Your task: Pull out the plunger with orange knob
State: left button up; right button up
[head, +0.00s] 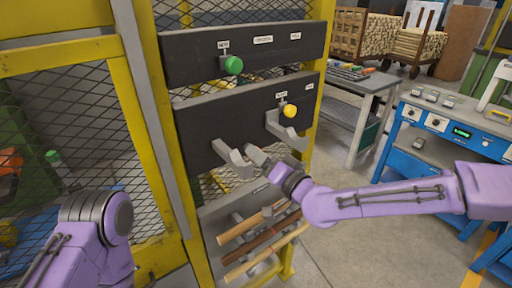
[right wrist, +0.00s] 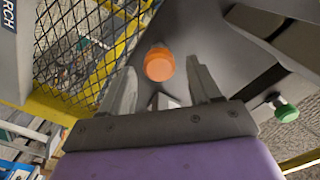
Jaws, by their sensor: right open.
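In the right wrist view an orange knob (right wrist: 159,64) shows just past and between the tips of my right gripper (right wrist: 162,82), whose two grey fingers are apart with nothing held between them. In the head view my right gripper (head: 254,149) is close in front of the lower dark panel (head: 203,118). I cannot make out the orange knob for certain there; it may be hidden behind the gripper. A yellow-looking knob (head: 289,110) sits at the panel's upper right. My left arm is at the lower left, and its gripper is not visible.
A green knob (head: 233,65) is on the upper dark panel (head: 190,66); a green knob (right wrist: 287,110) also shows in the right wrist view. Wooden rods (head: 255,222) lie below. A yellow post (head: 322,70) stands right of the panels, and a blue bench (head: 440,130) is farther right.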

jog(key=shift+p+x, duration=0.3)
jog(key=shift+x, duration=1.15)
grip_shut()
